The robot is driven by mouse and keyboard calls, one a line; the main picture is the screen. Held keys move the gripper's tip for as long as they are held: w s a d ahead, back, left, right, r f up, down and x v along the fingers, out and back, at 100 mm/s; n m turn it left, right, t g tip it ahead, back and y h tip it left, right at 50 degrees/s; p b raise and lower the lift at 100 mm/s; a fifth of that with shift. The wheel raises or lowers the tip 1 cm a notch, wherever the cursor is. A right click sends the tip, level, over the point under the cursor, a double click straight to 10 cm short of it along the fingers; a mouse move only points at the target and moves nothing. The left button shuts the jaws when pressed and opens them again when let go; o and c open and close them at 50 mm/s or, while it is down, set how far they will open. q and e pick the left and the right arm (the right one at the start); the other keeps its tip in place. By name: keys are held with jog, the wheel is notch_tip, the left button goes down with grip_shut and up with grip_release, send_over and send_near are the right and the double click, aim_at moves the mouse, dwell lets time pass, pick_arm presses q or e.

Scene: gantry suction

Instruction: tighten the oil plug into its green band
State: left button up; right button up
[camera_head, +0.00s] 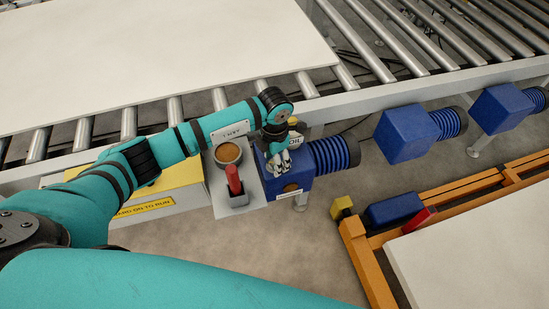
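My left gripper (279,158) points down onto the top of a blue gearbox (298,181), beside a small sign that appears to read OIL (296,141). Its fingers look close together, but the view is too small to tell whether they are shut on anything. I cannot make out the oil plug or its green band; the gripper and wrist cover that spot. My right gripper is not in view; only a teal link of my arm crosses the bottom.
Left of the gearbox, a grey tray (216,190) holds a round brown-topped item (228,153) and a red-handled object (234,179). A roller conveyor (362,55) with a white panel (160,50) runs behind. An orange frame (362,250) stands at lower right.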

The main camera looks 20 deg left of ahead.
pick_arm(q)
jog(key=shift+c, duration=0.2)
grip_shut()
jog(key=m+b, duration=0.2)
jog(key=b, duration=0.1)
jog(key=m+b, duration=0.1)
jog(key=m, duration=0.1)
jog(key=shift+f+b, duration=0.25)
jog(key=shift+b, duration=0.15)
jog(key=shift+r+m+b, duration=0.2)
jog(key=shift+m+b, duration=0.1)
jog(key=shift+m, duration=0.3)
jog(key=shift+r, duration=0.1)
jog(key=shift+o, duration=0.2)
grip_release()
